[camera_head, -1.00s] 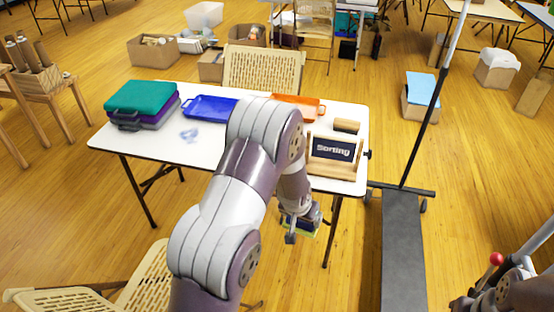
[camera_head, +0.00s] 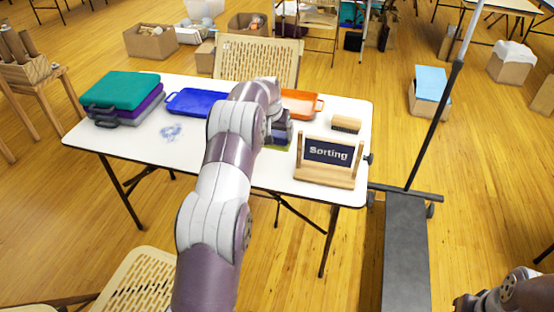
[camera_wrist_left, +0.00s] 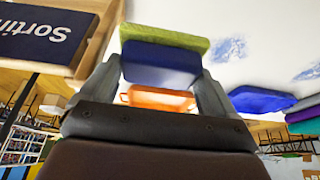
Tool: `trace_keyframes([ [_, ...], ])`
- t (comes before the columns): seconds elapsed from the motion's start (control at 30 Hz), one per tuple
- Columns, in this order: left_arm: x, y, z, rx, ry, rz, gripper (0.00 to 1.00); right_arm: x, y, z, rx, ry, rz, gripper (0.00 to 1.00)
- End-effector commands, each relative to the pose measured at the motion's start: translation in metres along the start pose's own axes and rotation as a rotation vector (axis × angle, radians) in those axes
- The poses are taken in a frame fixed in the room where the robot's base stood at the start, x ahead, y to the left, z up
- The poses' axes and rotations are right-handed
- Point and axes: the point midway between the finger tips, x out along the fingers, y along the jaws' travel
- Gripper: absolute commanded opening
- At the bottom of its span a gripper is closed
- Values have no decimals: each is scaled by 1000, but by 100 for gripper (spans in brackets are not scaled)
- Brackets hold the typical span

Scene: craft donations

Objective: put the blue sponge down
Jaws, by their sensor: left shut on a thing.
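My left gripper (camera_head: 281,137) is over the white table, between the orange tray and the Sorting sign. It is shut on the blue sponge, which shows clearly between the fingers in the left wrist view (camera_wrist_left: 160,62). The sponge has a green layer on the side away from my palm. In the head view my arm hides most of it, and only a green edge shows. I cannot tell whether the sponge touches the table. My right gripper is not seen; only part of my right arm shows at the lower right.
The white table (camera_head: 180,148) carries stacked teal and purple cases (camera_head: 122,92), a blue tray (camera_head: 190,102), an orange tray (camera_head: 306,104), a brush (camera_head: 346,123) and a Sorting sign (camera_head: 330,157). Blue smudges mark the tabletop at left. The front left is clear.

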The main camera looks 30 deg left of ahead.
Motion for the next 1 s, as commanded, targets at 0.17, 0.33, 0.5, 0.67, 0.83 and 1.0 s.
trace_keyframes([
  [0.17, 46, 0, 19, 0, -1, 1, 53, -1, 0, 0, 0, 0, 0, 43],
  [0.33, 64, 0, 26, 0, 2, 0, 53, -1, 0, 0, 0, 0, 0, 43],
  [0.5, 91, 1, 38, -1, -1, 1, 53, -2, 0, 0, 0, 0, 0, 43],
  [0.67, 97, 0, 40, 0, 3, 0, 53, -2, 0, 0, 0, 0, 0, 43],
  [0.83, 99, 0, 41, 0, 2, 0, 53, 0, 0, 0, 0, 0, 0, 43],
  [1.0, 99, 0, 41, 0, 2, 0, 100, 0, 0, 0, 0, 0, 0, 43],
])
